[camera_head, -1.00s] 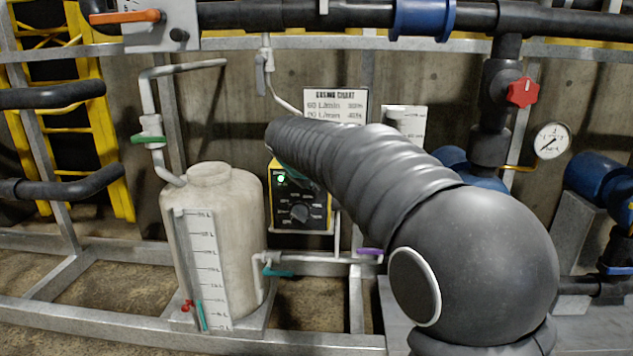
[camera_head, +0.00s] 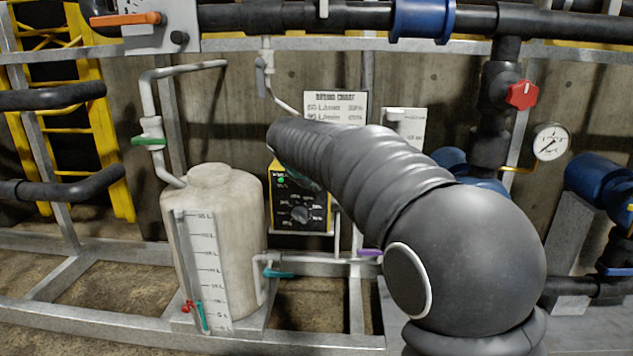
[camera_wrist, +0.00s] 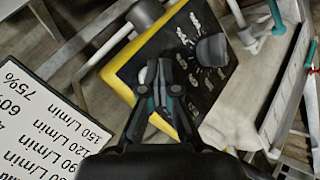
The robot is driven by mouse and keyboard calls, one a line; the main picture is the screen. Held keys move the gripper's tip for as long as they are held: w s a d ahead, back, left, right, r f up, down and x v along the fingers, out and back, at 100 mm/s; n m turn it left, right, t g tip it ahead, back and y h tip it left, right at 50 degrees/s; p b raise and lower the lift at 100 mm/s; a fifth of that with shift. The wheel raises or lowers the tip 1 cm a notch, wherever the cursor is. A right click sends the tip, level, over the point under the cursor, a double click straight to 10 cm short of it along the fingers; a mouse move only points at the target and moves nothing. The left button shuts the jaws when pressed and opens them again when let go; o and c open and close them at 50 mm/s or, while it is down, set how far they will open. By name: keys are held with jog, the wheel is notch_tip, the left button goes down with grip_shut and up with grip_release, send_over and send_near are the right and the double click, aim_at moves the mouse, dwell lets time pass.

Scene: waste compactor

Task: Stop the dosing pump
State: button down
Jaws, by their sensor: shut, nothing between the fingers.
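The dosing pump (camera_head: 315,222) is a yellow box with a black face, behind the white tank. A green light (camera_head: 281,180) shows at the upper left of its face, and a dark round knob (camera_head: 299,213) with printed marks around it sits lower down. In the wrist view the pump's black face (camera_wrist: 205,85) is tilted, with the knob (camera_wrist: 212,50) to the right of my gripper (camera_wrist: 158,74). My gripper is shut and empty, its tips in front of the face near its yellow edge. Contact cannot be told. In the head view my arm hides the gripper.
The white tank (camera_head: 240,225) with a level scale stands left of the pump. A dosing chart (camera_head: 338,106) hangs above it and lies close left in the wrist view (camera_wrist: 45,125). Thin pipes with a teal valve handle (camera_head: 278,274) and a purple one (camera_head: 369,252) run below.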

dwell(0.3)
jog(key=shift+s+f, duration=0.1)
jog(key=shift+s, duration=0.25)
jog(key=shift+b, duration=0.3)
jog(key=s+b, duration=0.3)
jog(key=s, duration=0.3)
jog(key=shift+a, duration=0.15)
dwell(1.2)
